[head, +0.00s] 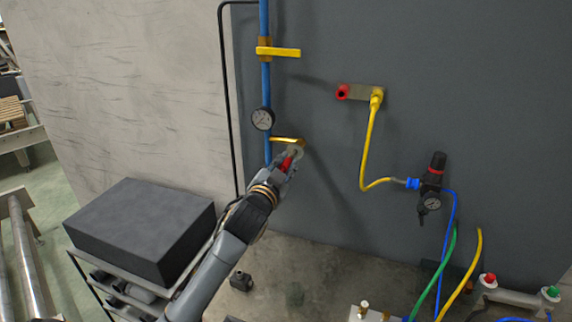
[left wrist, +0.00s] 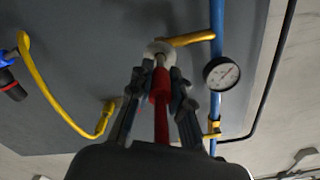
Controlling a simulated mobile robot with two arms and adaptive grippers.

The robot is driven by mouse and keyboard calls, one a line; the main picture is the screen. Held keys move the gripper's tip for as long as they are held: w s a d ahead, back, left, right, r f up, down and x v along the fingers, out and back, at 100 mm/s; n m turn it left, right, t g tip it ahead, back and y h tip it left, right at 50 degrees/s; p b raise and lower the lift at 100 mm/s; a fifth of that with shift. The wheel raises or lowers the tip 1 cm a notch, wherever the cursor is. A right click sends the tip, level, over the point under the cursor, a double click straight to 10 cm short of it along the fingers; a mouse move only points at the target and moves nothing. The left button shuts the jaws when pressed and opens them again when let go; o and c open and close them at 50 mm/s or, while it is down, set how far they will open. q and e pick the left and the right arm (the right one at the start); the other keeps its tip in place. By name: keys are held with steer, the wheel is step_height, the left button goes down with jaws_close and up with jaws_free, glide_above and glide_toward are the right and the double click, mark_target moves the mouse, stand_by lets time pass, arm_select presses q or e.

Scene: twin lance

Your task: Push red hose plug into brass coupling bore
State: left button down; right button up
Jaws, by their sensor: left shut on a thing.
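My left gripper (head: 288,166) is shut on the red hose plug (head: 287,162) in front of the wall. In the left wrist view the gripper (left wrist: 158,84) has a finger on each side of the red plug (left wrist: 161,112), which points away from me. Its metal tip (left wrist: 160,63) lines up with the pale round face of the coupling (left wrist: 157,49); I cannot tell how far it is inside the bore. The coupling's brass branch (head: 284,139) comes off the blue pipe (head: 266,88). In the head view the gripper hides most of the coupling face. My right gripper is out of view.
A yellow valve lever (head: 285,52) is above. A dark box (head: 140,228) stands on a rack at lower left.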

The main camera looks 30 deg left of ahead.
mark_target(291, 155)
arm_select(q)
steer(key=shift+p, duration=0.4)
stand_by(0.5)
steer(key=shift+x, duration=1.8)
steer(key=c, duration=1.2)
jaws_free()
steer(key=shift+o, duration=0.2)
steer(key=v, duration=1.2)
